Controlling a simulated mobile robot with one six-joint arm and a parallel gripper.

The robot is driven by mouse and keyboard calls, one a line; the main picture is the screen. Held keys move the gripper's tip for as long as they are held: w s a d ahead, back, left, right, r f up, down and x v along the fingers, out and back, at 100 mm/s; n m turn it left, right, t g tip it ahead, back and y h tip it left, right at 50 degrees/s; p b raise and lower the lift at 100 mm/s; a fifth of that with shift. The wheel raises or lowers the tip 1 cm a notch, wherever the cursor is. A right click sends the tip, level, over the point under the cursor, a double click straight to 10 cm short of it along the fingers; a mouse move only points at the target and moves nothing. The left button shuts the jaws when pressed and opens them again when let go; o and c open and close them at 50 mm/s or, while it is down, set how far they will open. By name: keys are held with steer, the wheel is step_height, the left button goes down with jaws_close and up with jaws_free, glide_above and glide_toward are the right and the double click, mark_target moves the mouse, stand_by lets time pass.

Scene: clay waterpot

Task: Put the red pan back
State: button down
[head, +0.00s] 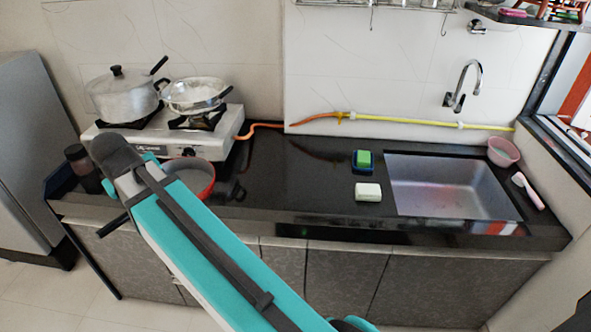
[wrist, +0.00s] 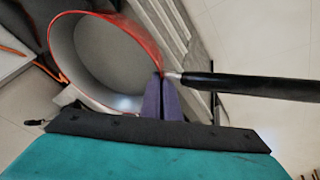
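The red pan (wrist: 105,62) has a grey inside and a long black handle (wrist: 250,86) that points right in the wrist view. In the head view the red pan (head: 204,179) shows beside the stove's front right corner, partly hidden behind my arm. The handle's end (head: 112,224) sticks out on the arm's left side. My gripper (wrist: 164,82) has its two purple fingers close together at the rim where the handle joins, and looks shut on the pan there. The fingers are hidden in the head view. I cannot tell whether the pan touches the counter.
A white stove (head: 130,143) holds a lidded silver pot (head: 122,97) and a silver wok (head: 195,94). The black counter (head: 295,180) is clear in the middle. A green sponge (head: 363,159), a white block (head: 368,191) and the sink (head: 450,185) are right. A fridge (head: 35,150) stands left.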

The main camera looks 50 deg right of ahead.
steer(key=s+f, duration=0.2)
steer(key=f, duration=0.1)
steer(key=shift+s, duration=0.25)
steer(key=shift+r, duration=0.1)
